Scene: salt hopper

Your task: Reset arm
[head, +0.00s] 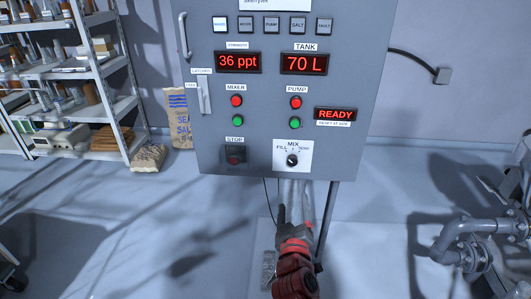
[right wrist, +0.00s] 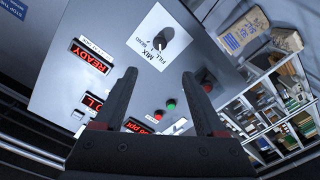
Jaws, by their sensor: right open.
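My right gripper (head: 293,218) is in front of the lower edge of the grey control panel (head: 215,130), below the mix knob (head: 292,160). In the right wrist view its two dark fingers (right wrist: 158,95) are apart with nothing between them. The mix knob also shows there (right wrist: 160,40), beyond the fingertips and apart from them. The panel displays read 36 ppt (head: 238,62), 70 L (head: 304,64) and READY (head: 336,114). My left gripper is in neither view.
A shelf rack (head: 95,80) with bottles and boxes stands at the left. A sack (head: 149,158) and a salt bag (head: 179,118) rest near it. Grey pipes (head: 465,238) with flanges stand at the lower right. The floor between is mostly clear.

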